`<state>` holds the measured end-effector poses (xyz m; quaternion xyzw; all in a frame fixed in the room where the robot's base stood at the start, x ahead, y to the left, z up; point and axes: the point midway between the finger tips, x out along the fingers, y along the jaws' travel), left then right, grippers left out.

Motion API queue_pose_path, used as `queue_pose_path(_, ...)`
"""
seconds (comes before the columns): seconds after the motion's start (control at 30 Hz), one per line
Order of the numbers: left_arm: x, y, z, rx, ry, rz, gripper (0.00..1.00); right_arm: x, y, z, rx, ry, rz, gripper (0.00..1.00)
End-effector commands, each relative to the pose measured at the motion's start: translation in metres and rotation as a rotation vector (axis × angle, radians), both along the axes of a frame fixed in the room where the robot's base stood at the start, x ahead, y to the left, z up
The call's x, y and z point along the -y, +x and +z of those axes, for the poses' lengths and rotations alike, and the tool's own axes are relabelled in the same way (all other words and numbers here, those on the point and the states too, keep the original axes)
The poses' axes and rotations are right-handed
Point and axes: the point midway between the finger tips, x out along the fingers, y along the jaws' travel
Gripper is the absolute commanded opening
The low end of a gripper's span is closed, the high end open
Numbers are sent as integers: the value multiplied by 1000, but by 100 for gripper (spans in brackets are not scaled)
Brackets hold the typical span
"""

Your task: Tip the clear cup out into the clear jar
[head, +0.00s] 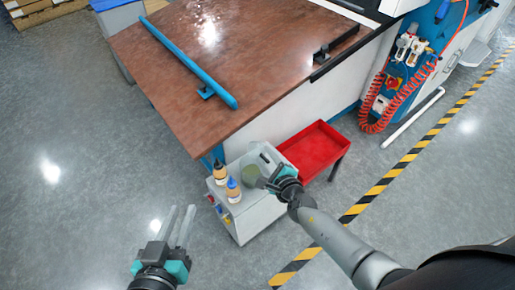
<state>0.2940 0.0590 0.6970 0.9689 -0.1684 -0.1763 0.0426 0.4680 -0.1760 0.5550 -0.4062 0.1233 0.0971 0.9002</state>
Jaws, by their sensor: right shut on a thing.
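My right gripper (266,181) reaches in from the lower right over the top of a small white cart. It is shut on what looks like the clear cup, but the cup is too small and see-through to make out surely. A round grey-green vessel (250,174) shows right at its fingertips. I cannot tell whether this is the clear jar, the cup, or both overlapping. My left gripper (180,226) is at the lower left, over bare floor and away from the cart. Its two fingers stand apart with nothing between them.
A brown table (225,65) with a blue bar (185,60) is behind.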

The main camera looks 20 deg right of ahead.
Motion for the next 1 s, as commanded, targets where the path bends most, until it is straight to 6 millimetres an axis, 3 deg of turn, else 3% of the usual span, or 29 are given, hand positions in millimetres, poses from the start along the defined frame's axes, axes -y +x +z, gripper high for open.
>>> queue_pose_path(0.03, 0, 0, 8, 0, 0, 0, 29, 4, 2, 8, -26, 74, 1, 0)
queue_pose_path(0.2, 0, 0, 11, 0, 0, 0, 29, 13, 5, 11, -124, 342, 1, 0)
queue_pose_path(0.53, 0, 0, -3, 0, 0, 0, 29, 27, 10, 20, -291, 807, 1, 0)
queue_pose_path(1.0, 0, 0, -3, 0, 0, 0, 29, 28, 10, 23, -315, 868, 0, 0)
